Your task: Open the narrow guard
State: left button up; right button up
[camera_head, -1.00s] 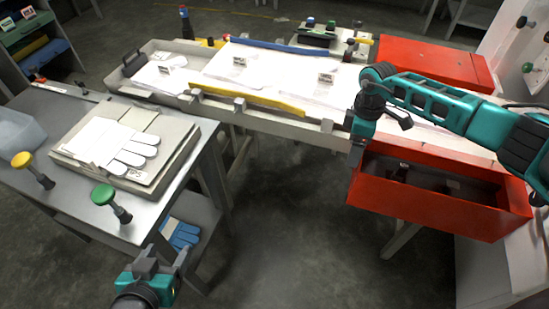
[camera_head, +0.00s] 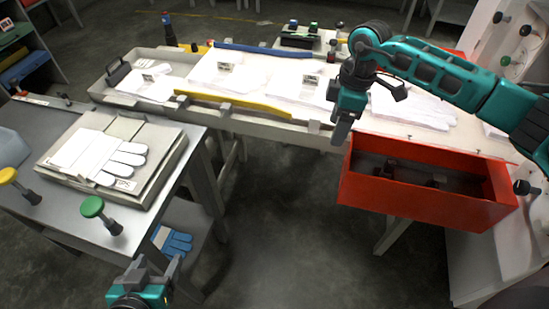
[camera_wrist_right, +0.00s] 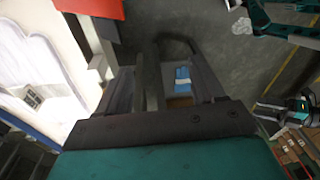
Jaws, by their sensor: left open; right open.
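Two red parts could be guards, and I cannot tell which is the narrow one. The near one is an open-topped red box (camera_head: 420,203) at the front right of the line, with dark fittings inside. The far red part (camera_head: 452,52) is mostly hidden behind my right arm. My right gripper (camera_head: 341,130) is open, pointing down by the near box's left back corner; contact cannot be told. My left gripper (camera_head: 155,268) is open and empty, low at the front.
A grey line bed (camera_head: 235,122) carries white gloves, a yellow bar (camera_head: 232,104) and a blue bar (camera_head: 262,49). A steel table (camera_head: 60,210) at left holds a glove tray (camera_head: 150,185) and green (camera_head: 92,207) and yellow knobs.

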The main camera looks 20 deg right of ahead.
jog(key=s+a+f+n+y, duration=0.1)
jog(key=a+y, duration=0.3)
jog(key=a, duration=0.4)
jog(key=s+a+f+n+y, duration=0.1)
jog(key=s+a+n+y, duration=0.2)
jog(key=a, duration=0.5)
jog(key=shift+s+n+g+y, duration=0.2)
jog(key=shift+n+g+y, duration=0.1)
jog(key=shift+n+y, duration=0.1)
jog(key=shift+d, duration=0.1)
jog(key=shift+c, duration=0.4)
